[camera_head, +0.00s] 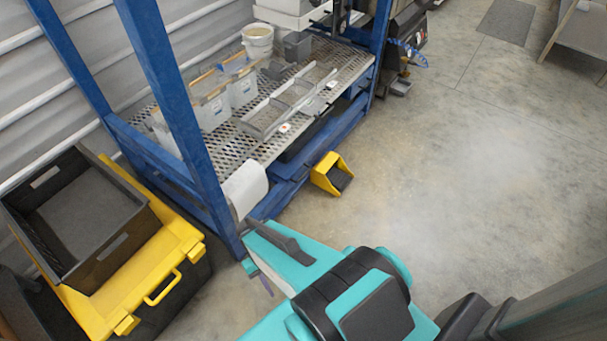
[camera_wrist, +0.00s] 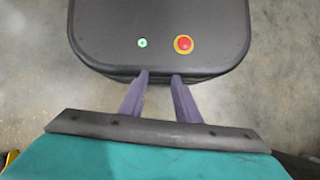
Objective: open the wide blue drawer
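A blue-framed workbench (camera_head: 190,100) with a perforated metal top stands at the upper middle of the head view. A long blue front (camera_head: 340,128) runs below its right edge, with a dark strip above it. I cannot clearly make out the wide blue drawer or its handle. My gripper (camera_head: 262,280) shows partly in the head view, beyond the near corner of the bench and apart from it. In the wrist view, its two purple fingers (camera_wrist: 161,76) stand apart with nothing between them, so it is open. The drawer is not in the wrist view.
A yellow pedal-like box (camera_head: 325,170) sits on the floor beside the bench. A paper roll (camera_head: 245,187) hangs at its near end. Bins (camera_head: 242,90) and a divided metal tray (camera_head: 275,110) lie on top. A black crate (camera_head: 108,255) rests on a yellow lid at left.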

